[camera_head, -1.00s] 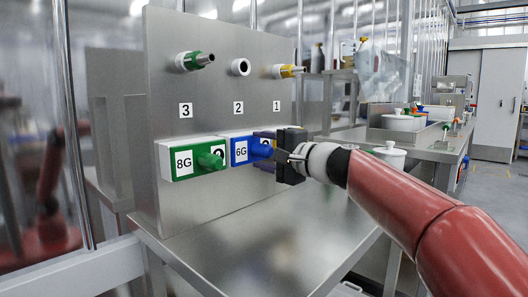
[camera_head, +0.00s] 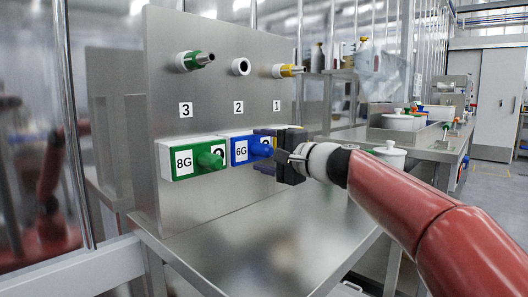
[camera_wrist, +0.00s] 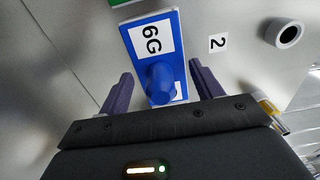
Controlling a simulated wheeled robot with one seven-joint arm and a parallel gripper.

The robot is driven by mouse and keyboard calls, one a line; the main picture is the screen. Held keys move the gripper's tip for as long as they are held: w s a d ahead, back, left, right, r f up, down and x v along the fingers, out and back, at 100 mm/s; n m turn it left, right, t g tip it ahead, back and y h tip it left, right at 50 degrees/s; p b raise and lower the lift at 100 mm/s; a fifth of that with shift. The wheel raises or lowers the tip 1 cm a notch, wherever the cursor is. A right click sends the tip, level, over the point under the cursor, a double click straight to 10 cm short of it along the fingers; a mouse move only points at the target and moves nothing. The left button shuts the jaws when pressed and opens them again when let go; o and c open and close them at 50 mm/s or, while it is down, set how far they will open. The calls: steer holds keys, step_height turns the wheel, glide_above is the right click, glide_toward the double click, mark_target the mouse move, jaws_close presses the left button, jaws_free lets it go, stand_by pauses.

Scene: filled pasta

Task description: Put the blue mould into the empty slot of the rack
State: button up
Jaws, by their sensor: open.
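A blue block (camera_head: 240,151) marked 6G sits low on the metal rack panel (camera_head: 218,100), below the label 2. It has a round blue knob, which also shows in the wrist view (camera_wrist: 161,82). My gripper (camera_head: 262,150) is open at this block. In the wrist view its two dark purple fingers stand either side of the knob, with gaps on both sides. In the head view the gripper hides the block's right end. An empty ring hole (camera_head: 240,67) is above the label 2, also visible in the wrist view (camera_wrist: 285,34).
A green block (camera_head: 190,160) marked 8G sits just left of the blue block. Green (camera_head: 193,60) and yellow (camera_head: 288,70) fittings with metal tips flank the ring hole. The metal shelf (camera_head: 250,235) below is clear. White pots stand on the bench at right.

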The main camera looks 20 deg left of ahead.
steer(key=shift+b+v, duration=0.85)
steer(key=shift+v, duration=0.35)
steer(key=shift+b+v, duration=1.15)
steer(key=shift+v, duration=1.15)
steer(key=shift+d, duration=0.15)
